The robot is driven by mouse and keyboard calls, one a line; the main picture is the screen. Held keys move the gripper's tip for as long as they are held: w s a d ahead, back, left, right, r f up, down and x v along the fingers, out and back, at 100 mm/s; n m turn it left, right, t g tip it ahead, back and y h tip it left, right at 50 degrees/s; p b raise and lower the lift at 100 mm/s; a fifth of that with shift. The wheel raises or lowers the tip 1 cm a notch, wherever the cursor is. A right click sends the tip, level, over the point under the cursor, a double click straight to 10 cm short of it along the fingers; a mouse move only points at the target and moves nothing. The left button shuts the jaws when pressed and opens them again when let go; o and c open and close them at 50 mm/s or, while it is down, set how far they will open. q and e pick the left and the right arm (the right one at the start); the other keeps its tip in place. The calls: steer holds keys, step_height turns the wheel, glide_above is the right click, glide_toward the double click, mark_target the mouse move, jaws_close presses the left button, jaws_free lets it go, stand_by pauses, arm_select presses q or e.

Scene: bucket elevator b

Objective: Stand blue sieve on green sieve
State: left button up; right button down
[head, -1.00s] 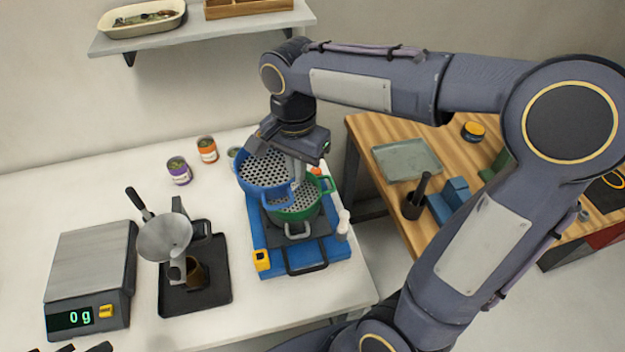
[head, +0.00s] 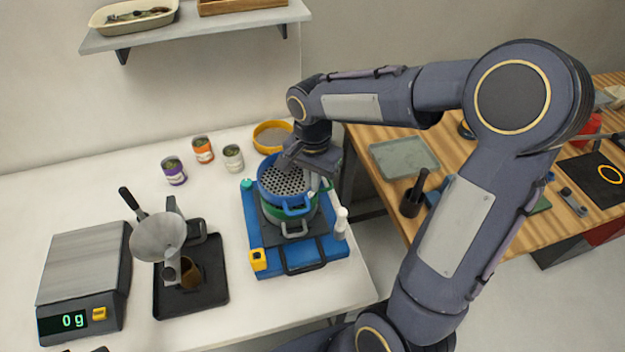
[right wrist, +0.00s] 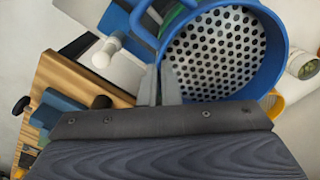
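The blue sieve (head: 287,182), with a perforated metal floor, is over the green sieve (head: 272,212) in the head view, roughly lined up with it. I cannot tell whether it is fully seated. The green sieve stands on the grey pan of the blue base (head: 266,236), mostly hidden under the blue one. My right gripper (head: 316,182) is at the blue sieve's right side; in the right wrist view its fingers (right wrist: 162,84) are closed on the wall of the blue sieve (right wrist: 276,70). Of my left gripper only dark tips (head: 98,350) show at the bottom left edge.
A yellow sieve (head: 258,138) lies behind the base, with several cans (head: 203,150) left of it. A white-topped knob (head: 341,224) stands at the base's right. The funnel (head: 157,240), its black tray (head: 215,290) and the scale (head: 85,275) are left. A wooden table is right.

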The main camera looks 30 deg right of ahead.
steer(key=shift+f, duration=0.1)
steer(key=shift+f+b, duration=0.55)
steer(key=shift+b, duration=0.05)
steer(key=c, duration=1.6)
jaws_free()
steer(key=shift+c, duration=0.2)
steer(key=shift+r, duration=0.15)
